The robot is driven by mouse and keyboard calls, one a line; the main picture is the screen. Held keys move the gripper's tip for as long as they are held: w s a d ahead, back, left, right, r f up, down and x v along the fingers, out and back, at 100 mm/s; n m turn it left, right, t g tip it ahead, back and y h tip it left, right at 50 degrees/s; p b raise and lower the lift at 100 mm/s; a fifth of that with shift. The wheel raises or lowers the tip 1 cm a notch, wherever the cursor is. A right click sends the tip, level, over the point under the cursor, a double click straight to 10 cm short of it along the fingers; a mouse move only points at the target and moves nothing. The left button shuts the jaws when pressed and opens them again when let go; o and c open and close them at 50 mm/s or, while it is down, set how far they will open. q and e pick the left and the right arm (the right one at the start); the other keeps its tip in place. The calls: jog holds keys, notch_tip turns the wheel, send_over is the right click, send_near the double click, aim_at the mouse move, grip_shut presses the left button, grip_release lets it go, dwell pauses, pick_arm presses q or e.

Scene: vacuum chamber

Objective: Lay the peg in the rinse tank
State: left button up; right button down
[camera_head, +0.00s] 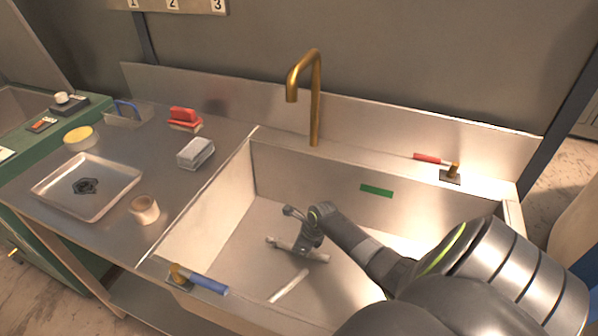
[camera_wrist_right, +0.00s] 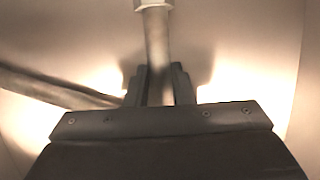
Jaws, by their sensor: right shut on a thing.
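The rinse tank (camera_head: 225,215) is the large metal basin under the brass tap in the head view. My right gripper (camera_head: 303,247) is down inside it and is shut on a light, slender peg (camera_head: 318,257), low over the tank floor. I cannot tell whether the peg touches the floor. In the right wrist view the peg (camera_wrist_right: 156,45) passes between the fingers (camera_wrist_right: 160,88), with a pale wider collar at its top. A pale strip (camera_head: 288,285) shows on the tank floor nearer the front; I cannot tell whether it is a rod or light. My left gripper is out of view.
The brass tap (camera_head: 316,95) rises behind the tank. A blue-handled valve (camera_head: 205,283) is at its front left corner, a red-handled valve (camera_head: 440,163) at the back right. A white tray (camera_head: 110,200), tape roll (camera_head: 145,210) and grey block (camera_head: 195,153) are on the left counter.

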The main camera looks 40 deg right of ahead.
jog(key=c, duration=1.4)
grip_release()
jog(key=shift+f, duration=0.1)
jog(key=shift+c, duration=0.2)
jog(key=shift+o, duration=0.9)
pick_arm(q)
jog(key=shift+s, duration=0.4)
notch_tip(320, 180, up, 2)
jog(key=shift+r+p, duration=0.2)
jog(key=shift+p, duration=1.05)
pick_arm(e)
jog(key=v, duration=1.2)
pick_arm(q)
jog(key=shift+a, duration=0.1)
